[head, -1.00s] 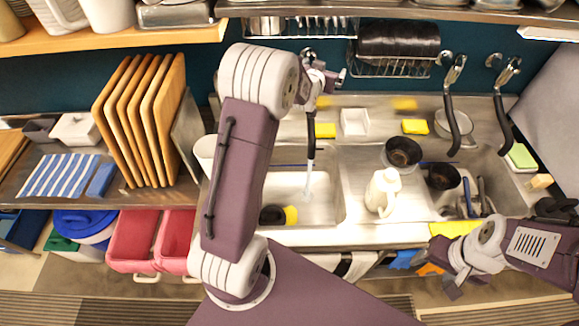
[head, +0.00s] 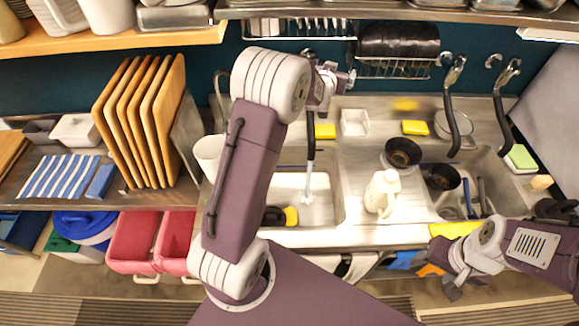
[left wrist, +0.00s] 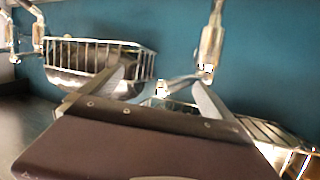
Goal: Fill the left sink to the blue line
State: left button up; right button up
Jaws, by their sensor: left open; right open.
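The left sink (head: 318,208) is a steel basin partly hidden behind my left arm in the head view. A dark faucet hose (head: 311,160) hangs over it, and a thin pale stream runs from its end into the basin. The blue line (head: 289,167) shows as a short piece at the basin's back wall. A dark item with a yellow part (head: 290,215) lies in the basin. My left gripper (head: 343,78) is beside the top of the faucet; in the left wrist view its fingers (left wrist: 160,88) are apart, near a metal faucet fitting (left wrist: 211,45). My right gripper (head: 447,278) is open and empty in front of the counter.
A white bottle (head: 382,194) and a dark pan (head: 403,153) stand between the sinks. The right sink (head: 481,166) holds dark pots and utensils. A wire rack (head: 395,67) hangs above. Yellow sponges (head: 415,127) and a white dish (head: 354,122) lie behind the basins.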

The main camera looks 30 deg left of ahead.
pick_arm(q)
jog(key=v, duration=0.8)
jog(key=shift+s+b, duration=0.35)
